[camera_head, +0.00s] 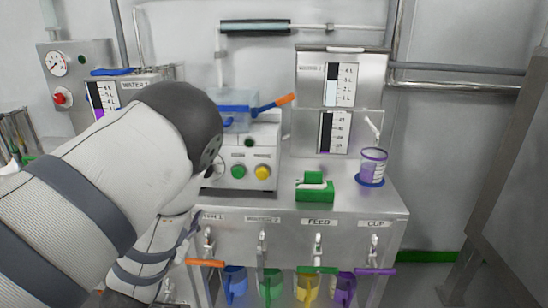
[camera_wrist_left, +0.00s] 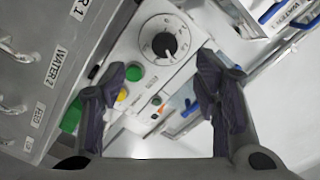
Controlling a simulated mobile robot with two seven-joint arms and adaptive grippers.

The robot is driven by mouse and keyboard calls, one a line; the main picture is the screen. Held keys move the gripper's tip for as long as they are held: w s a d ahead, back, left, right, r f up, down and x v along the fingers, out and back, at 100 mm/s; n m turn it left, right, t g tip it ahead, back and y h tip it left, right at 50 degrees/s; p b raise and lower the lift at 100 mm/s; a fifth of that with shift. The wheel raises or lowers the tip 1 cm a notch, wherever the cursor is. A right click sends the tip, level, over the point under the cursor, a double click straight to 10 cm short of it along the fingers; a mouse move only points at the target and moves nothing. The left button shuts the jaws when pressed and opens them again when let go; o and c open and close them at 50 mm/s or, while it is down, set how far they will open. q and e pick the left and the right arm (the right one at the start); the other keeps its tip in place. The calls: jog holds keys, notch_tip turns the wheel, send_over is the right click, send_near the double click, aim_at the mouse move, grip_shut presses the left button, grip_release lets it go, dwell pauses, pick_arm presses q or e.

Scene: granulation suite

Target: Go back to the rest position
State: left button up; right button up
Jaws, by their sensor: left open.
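My left arm (camera_head: 100,200) comes in from the left in the head view, large and close, and covers the left part of the bench. Beyond the fingers is the white control box with a black dial (camera_wrist_left: 164,37) and green and yellow buttons. Whether the fingers touch anything is not clear. My right gripper is in neither view.
The steel bench (camera_head: 300,207) carries the control box (camera_head: 262,150), a green block-shaped holder (camera_head: 315,190) and a purple-marked cup (camera_head: 373,167). Coloured jugs, such as the yellow one (camera_head: 306,288), hang below the taps. Wall panels stand behind. Floor shows at right.

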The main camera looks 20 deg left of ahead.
pick_arm(q)
jog(key=s+d+f+n+g+h, duration=0.1)
jog(key=s+d+f+n+g, duration=0.3)
jog(key=s+f, duration=0.6)
jog(key=s+a+f+n+g, duration=0.1)
jog(key=s+f+g, duration=0.7)
jog(key=f, duration=0.4)
jog(key=s+d+f+n+g+h, duration=0.1)
jog(key=s+d+g, duration=0.1)
jog(key=s, duration=0.5)
jog(key=s+d+f+n+g+h, duration=0.1)
jog(key=s+d+g, duration=0.2)
jog(key=s, duration=0.5)
jog(key=s+d+f+g+h+p, duration=0.1)
jog(key=s+d+g, duration=0.1)
jog(key=s, duration=0.6)
jog(key=shift+d+f+n+g, duration=0.3)
jog(key=shift+d+f+n, duration=0.1)
jog(key=shift+d, duration=0.4)
